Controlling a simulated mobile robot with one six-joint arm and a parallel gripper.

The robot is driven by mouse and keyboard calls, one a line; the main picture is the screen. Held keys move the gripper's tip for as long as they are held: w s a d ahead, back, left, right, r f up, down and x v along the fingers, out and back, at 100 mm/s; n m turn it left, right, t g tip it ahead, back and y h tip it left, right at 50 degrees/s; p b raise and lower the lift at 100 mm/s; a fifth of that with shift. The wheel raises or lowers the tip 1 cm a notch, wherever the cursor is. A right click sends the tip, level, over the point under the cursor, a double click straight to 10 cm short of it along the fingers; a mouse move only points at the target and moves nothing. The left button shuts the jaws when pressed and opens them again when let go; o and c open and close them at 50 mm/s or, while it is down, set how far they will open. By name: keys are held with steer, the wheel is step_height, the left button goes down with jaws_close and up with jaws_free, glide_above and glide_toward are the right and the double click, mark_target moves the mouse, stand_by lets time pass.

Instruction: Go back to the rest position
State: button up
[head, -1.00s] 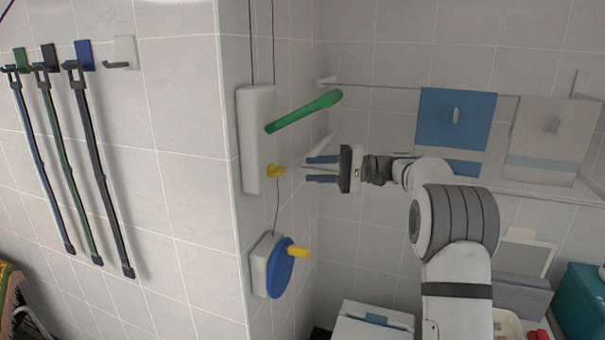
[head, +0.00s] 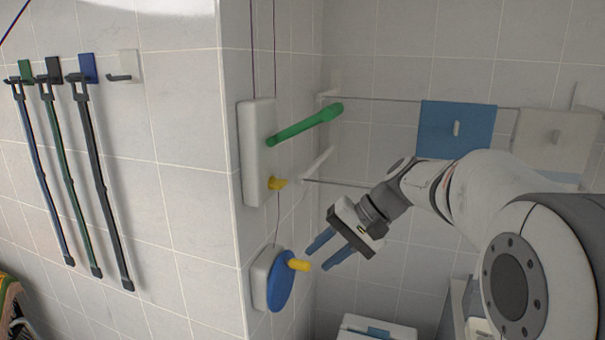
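My gripper (head: 327,257) is in the head view, right of the wall corner, with its two blue fingers spread apart and nothing between them. It points down and to the left. Its fingertips appear close to the yellow knob (head: 299,265) on the blue disc (head: 280,281); I cannot tell the depth between them, and no contact is clear. Above is a white wall box (head: 257,150) with a green lever (head: 305,124) sticking out to the right and a small yellow knob (head: 277,183). My arm covers much of the right side.
A blue towel (head: 456,128) and a beige towel (head: 556,138) hang at the back right. A white bin (head: 376,329) stands below. The wall corner juts out at centre-left.

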steer(key=s+d+f+n+t+h, duration=0.1)
steer(key=s+d+f+h, duration=0.3)
steer(key=s, duration=0.5)
steer(key=s+d+f+n+t+h, duration=0.1)
steer(key=s+d+f+h, duration=0.3)
steer(key=s, duration=0.6)
steer(key=shift+s+d+f+t+h, duration=0.25)
steer(key=shift+d+f+t+h, duration=0.15)
steer(key=shift+d+f, duration=0.8)
